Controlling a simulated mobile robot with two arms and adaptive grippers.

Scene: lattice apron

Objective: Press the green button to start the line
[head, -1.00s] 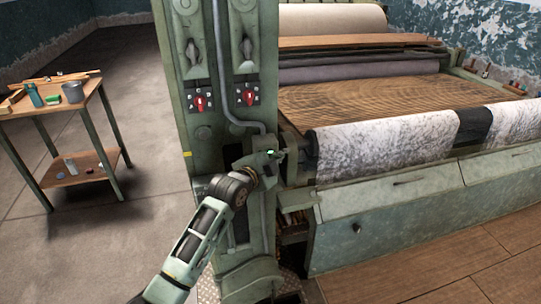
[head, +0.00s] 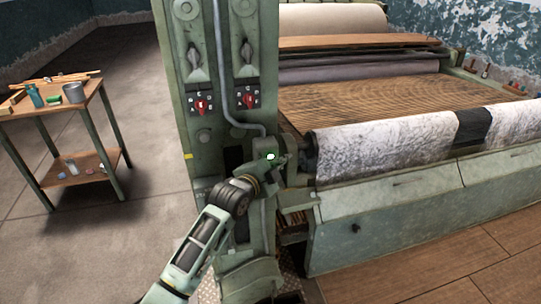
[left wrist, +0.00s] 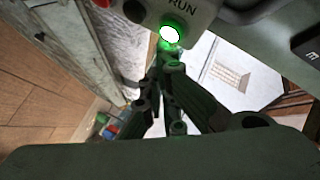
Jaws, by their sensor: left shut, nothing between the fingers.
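The green button (left wrist: 170,35) glows bright, white at its centre with a green rim, on a grey panel under the word RUN in the left wrist view. It shows as a small lit spot (head: 270,156) on the machine's column in the head view. My left gripper (left wrist: 169,55) is shut and empty, its fingertips right at the button's lower edge. The fingers catch green light. I cannot tell whether they touch the button. In the head view my left gripper (head: 273,173) is against the column, just below the lit spot. My right gripper is out of view.
A red button (left wrist: 102,3) and a dark knob (left wrist: 134,10) sit on the same panel. Two red switches (head: 201,106) (head: 249,101) are higher on the column. A white patterned roll (head: 385,146) lies to the right. A small work table (head: 50,112) stands left, with open floor between.

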